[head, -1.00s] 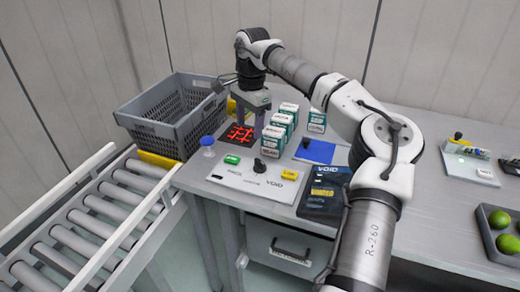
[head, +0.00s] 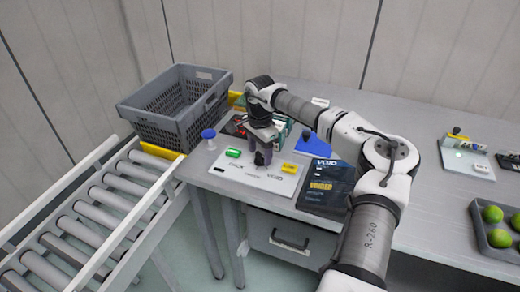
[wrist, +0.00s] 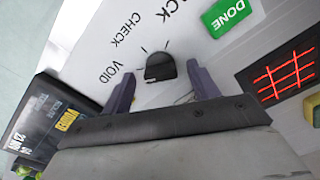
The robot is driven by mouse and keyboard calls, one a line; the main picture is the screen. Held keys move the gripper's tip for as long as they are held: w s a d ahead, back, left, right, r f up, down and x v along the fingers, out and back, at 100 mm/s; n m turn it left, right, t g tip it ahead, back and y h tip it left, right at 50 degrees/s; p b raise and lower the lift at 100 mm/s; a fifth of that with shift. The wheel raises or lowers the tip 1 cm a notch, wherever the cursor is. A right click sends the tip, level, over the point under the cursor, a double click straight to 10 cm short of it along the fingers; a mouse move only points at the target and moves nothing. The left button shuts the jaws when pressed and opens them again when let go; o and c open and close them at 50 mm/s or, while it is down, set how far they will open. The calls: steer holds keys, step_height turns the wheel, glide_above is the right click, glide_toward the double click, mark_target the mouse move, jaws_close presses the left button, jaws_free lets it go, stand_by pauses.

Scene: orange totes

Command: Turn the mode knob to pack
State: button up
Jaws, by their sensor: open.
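The black mode knob (wrist: 160,67) sits on the white panel (head: 277,186), with short tick marks around it. The words VOID, CHECK and the end of a cut-off third word run beside it in the wrist view. I cannot tell which word the knob points at. My gripper (head: 263,153) is low over the panel in the head view and largely hides the knob there. In the wrist view its two purple fingers (wrist: 160,72) are open, one on each side of the knob, with gaps showing. The knob is not gripped.
A blue-topped object (head: 209,137) stands behind left. A dark VOID tray (head: 325,185) lies right. A grey crate (head: 178,125) and roller conveyor (head: 100,215) are at left.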

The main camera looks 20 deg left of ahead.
steer(key=shift+f, duration=0.2)
steer(key=c, duration=1)
